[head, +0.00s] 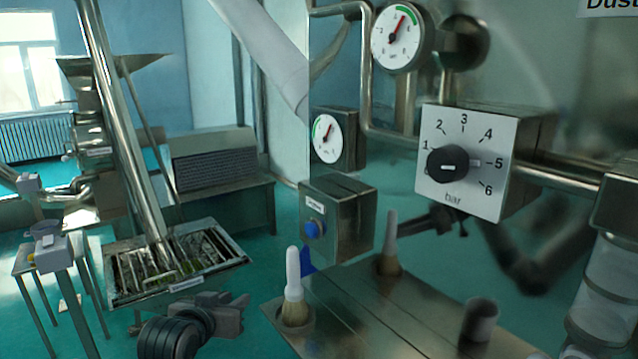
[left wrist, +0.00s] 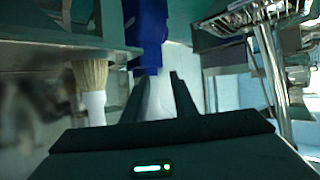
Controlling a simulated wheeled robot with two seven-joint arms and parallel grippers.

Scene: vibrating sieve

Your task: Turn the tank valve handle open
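A blue handle-like part (head: 307,262) shows partly below the push-button box in the head view, its upper part hidden by the box. In the left wrist view a blue part (left wrist: 148,35), likely the same one, hangs from the top, ahead of the fingertips and roughly in line with the gap between them. My left gripper (head: 243,308) is low in the head view, left of the white-handled brush and apart from the blue part. In the left wrist view its two fingers (left wrist: 158,88) are spread, with nothing held. My right gripper is not in view.
A brush (head: 293,290) stands in the metal bench (head: 345,310). The push-button box (head: 338,220), a pressure dial (head: 460,165) and gauges (head: 396,37) are on the panel. A sieve tray (head: 180,265) stands at left. Green floor is open between it and the bench.

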